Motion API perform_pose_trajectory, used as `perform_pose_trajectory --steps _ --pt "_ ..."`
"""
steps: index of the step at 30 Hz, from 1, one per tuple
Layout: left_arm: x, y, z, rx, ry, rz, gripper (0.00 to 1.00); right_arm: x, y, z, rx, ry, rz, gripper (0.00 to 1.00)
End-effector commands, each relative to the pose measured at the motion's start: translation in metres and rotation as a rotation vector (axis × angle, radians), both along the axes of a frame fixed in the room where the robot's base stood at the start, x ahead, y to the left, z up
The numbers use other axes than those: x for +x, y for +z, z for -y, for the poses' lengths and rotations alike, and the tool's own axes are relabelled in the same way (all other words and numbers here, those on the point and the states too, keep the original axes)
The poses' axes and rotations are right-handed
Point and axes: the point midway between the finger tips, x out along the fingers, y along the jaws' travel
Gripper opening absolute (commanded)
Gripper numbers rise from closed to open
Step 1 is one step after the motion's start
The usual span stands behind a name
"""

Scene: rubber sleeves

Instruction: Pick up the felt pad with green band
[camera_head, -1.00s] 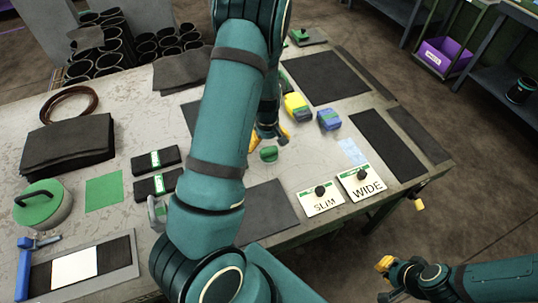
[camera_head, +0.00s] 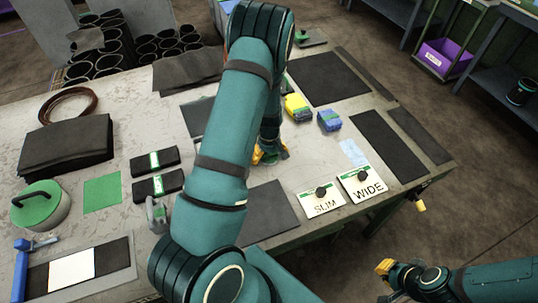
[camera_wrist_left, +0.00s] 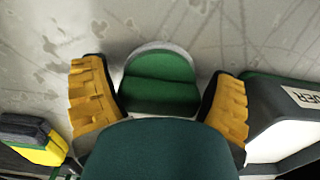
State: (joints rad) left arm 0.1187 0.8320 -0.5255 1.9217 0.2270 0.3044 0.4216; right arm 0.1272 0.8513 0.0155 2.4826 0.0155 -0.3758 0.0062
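A green rounded pad with a pale grey rim (camera_wrist_left: 162,80) lies on the table in the left wrist view; I take it for the felt pad with green band. My left gripper (camera_wrist_left: 160,95) is open, with one yellow finger on each side of the pad and a gap to each. In the head view my left gripper (camera_head: 268,153) is low over the table middle, and my own arm and fingers hide the pad. My right gripper (camera_head: 388,280) is off the table at lower right; its finger opening cannot be made out.
A yellow block (camera_head: 297,107) and a blue block (camera_head: 329,120) stand behind my left gripper. SLIM (camera_head: 321,202) and WIDE (camera_head: 361,184) cards are to the right. A black labelled block (camera_wrist_left: 295,105) is close beside my right-hand finger.

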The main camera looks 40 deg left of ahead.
Motion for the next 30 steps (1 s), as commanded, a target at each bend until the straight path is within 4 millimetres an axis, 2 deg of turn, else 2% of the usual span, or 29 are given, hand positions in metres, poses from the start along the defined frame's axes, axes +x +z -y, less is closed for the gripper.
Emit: perform_pose_trajectory --steps 1,2,3,5,17,20,30 --pt "0.000 0.000 0.000 0.000 0.000 0.000 0.54 0.000 0.000 0.000 0.000 0.000 0.000 0.00" --pt "0.000 0.000 0.000 0.000 0.000 0.000 0.44 0.000 0.000 0.000 0.000 0.000 0.000 0.00" --pt "0.000 0.000 0.000 0.000 0.000 0.000 0.40 0.000 0.000 0.000 0.000 0.000 0.000 0.00" --pt "0.000 0.000 0.000 0.000 0.000 0.000 0.35 0.000 0.000 0.000 0.000 0.000 0.000 0.00" --pt "0.000 0.005 0.000 0.000 -0.001 0.001 0.35 0.000 0.001 0.000 0.000 0.000 0.001 0.00" --pt "0.001 0.018 0.000 0.000 -0.001 0.002 0.35 0.001 0.003 0.000 0.000 -0.002 0.002 0.00" --pt "0.000 0.081 0.001 0.000 -0.001 0.002 0.35 0.001 0.015 0.001 0.002 -0.002 0.004 0.00"
